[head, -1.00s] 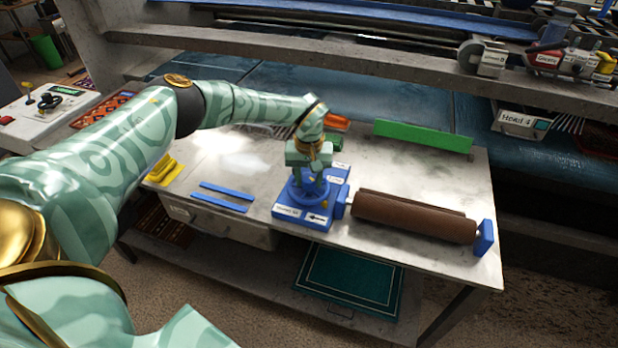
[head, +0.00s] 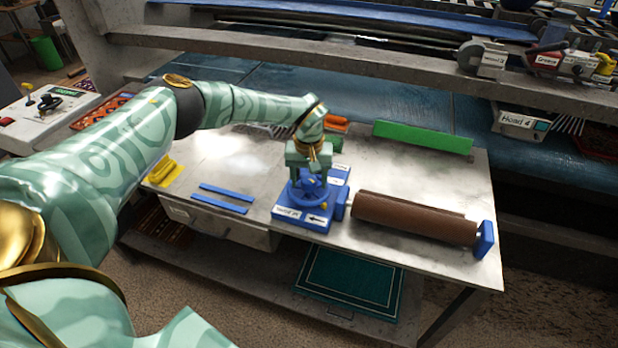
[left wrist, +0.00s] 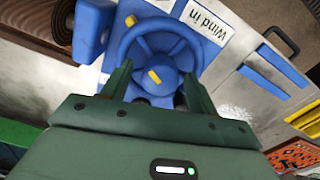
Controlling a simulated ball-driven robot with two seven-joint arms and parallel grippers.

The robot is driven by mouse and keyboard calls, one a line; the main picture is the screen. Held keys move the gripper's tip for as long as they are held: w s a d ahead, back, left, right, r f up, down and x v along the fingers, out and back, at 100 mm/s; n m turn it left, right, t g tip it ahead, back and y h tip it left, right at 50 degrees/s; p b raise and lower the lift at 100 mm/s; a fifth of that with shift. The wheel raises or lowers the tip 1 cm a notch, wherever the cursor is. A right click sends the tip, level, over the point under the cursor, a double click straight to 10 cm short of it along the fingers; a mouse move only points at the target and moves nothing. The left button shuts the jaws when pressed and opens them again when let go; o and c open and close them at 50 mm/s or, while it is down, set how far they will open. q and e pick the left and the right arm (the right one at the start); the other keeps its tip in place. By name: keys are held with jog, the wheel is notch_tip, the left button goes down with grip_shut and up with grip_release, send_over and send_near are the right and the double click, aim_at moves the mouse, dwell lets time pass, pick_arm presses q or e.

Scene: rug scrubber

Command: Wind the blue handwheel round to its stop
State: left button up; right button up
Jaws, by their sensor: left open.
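The blue handwheel (head: 308,191) sits on a blue base block on the workbench. In the left wrist view the handwheel (left wrist: 150,29) shows its ring rim, with a yellow mark on the rim and another on the hub. My left gripper (head: 309,178) points down over the wheel. In the left wrist view my left gripper (left wrist: 157,84) has its two fingers apart, on either side of the hub near the wheel's near part. I cannot tell whether the fingers touch the wheel. My right gripper is not in view.
A brown roller (head: 415,217) joins the base block on the right. A green bar (head: 422,136) stands behind. Two blue strips (head: 222,198) and a yellow item (head: 165,172) lie left. A grey shelf rail (head: 370,64) runs behind the bench.

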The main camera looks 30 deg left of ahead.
aim_at(309, 178)
pick_arm(q)
notch_tip(309, 178, up, 16)
jog(key=p, duration=0.2)
jog(key=shift+r, duration=0.15)
dwell(0.4)
